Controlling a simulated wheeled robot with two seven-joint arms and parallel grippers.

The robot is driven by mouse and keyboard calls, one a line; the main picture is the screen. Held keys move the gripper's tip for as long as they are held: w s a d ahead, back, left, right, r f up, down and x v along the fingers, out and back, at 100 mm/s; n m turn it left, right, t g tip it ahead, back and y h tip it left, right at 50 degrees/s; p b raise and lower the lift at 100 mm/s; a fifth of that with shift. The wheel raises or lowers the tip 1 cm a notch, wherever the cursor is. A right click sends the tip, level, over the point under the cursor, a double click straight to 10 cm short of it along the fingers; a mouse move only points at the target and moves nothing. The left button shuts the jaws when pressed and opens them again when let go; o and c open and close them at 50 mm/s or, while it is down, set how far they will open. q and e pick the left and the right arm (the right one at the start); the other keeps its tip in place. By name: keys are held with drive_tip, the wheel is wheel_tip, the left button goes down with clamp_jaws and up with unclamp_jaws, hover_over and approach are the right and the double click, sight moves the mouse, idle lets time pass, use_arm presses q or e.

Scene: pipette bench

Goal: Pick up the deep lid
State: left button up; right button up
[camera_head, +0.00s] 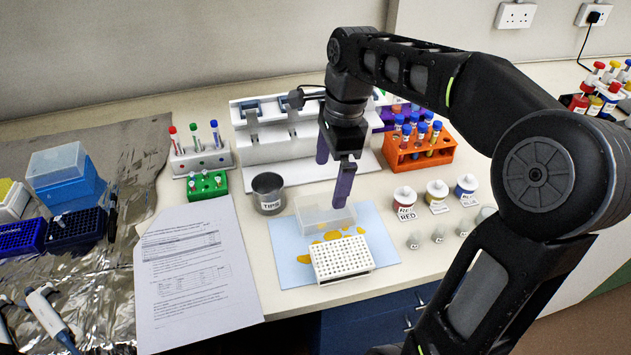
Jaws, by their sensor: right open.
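A clear, see-through box-shaped lid (312,219), which looks like the deep lid, sits on the light blue mat (288,268) behind a white tip rack (342,262). My right gripper (333,182) is open, with its two purple fingers pointing down. The nearer finger overlaps the lid's right part in the picture; I cannot tell whether it touches. The farther finger shows behind, above the lid's back edge. My left gripper is out of view.
A steel cup marked TIPS (268,194) stands left of the lid. An orange tube rack (420,153) and several labelled bottles (404,200) stand to the right. Another clear lid (55,163) tops a blue box at far left. A paper sheet (190,275) lies flat.

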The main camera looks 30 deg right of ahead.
sight(326, 202)
drive_tip(key=shift+w+d, duration=0.1)
drive_tip(key=shift+w, duration=0.25)
drive_tip(key=shift+s+r, duration=0.1)
drive_tip(key=shift+s, duration=0.1)
drive_tip(key=shift+a+f, duration=0.2)
drive_tip(key=shift+f, duration=1.1)
drive_tip(key=shift+a+f+p, duration=0.2)
drive_tip(key=shift+f+p, duration=0.3)
drive_tip(key=shift+f, duration=2.15)
